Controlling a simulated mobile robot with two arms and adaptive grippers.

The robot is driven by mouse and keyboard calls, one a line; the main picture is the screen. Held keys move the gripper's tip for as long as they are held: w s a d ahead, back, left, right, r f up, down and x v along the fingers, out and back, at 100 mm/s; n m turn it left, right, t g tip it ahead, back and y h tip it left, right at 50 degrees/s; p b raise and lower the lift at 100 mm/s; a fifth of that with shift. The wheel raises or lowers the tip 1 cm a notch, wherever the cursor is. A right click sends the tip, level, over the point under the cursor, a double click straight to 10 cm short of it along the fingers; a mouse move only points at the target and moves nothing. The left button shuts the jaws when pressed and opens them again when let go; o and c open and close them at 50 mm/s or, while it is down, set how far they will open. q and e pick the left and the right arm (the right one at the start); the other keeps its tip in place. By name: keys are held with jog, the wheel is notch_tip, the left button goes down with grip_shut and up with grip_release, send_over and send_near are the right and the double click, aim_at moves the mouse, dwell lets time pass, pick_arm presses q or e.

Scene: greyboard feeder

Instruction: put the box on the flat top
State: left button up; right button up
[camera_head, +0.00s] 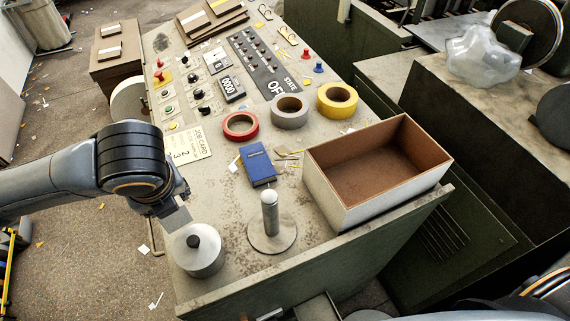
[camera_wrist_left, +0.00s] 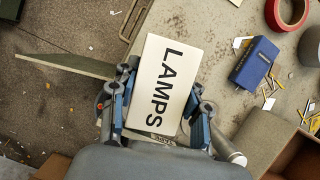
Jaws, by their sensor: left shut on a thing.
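A small pale box (camera_wrist_left: 163,84) marked LAMPS sits between the fingers of my left gripper (camera_wrist_left: 157,120) in the left wrist view. In the head view the left gripper (camera_head: 172,208) is shut on it, above the near left corner of the console top (camera_head: 225,205). Only a small pale part of the box (camera_head: 178,217) shows there; the arm and gripper hide the rest. A round pale canister with a black knob (camera_head: 198,260) stands just below the gripper. I cannot tell whether the held box touches it. My right gripper is not in view.
A round base with an upright post (camera_head: 269,212) stands right of the canister. A blue box (camera_head: 257,165), tape rolls (camera_head: 337,100) and a large open box (camera_head: 350,205) are farther right or back. Scraps lie between them. A job card (camera_head: 182,150) lies left of the blue box.

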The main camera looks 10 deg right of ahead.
pick_arm(q)
jog(key=m, duration=0.1)
jog(key=m+h, duration=0.1)
jog(key=m, duration=0.1)
jog(key=m+h, duration=0.1)
jog(key=shift+w+d+r+m+b, duration=0.1)
jog(key=shift+w+d+m+b, duration=0.2)
jog(key=shift+w+d+m, duration=0.1)
jog(key=m, duration=0.1)
jog(key=m+h, duration=0.1)
jog(key=m, duration=0.2)
jog(key=shift+w+d+r+h+b, duration=0.15)
jog(key=shift+d+r+h+b, duration=0.1)
jog(key=shift+d+h+b, duration=0.1)
jog(key=shift+w+d+r+m+h, duration=0.1)
jog(key=shift+d+r+m+h, duration=0.1)
jog(key=shift+m, duration=0.45)
jog(key=shift+w+d+r+m+h, duration=0.1)
jog(key=shift+m+h, duration=0.05)
jog(key=shift+m, duration=0.5)
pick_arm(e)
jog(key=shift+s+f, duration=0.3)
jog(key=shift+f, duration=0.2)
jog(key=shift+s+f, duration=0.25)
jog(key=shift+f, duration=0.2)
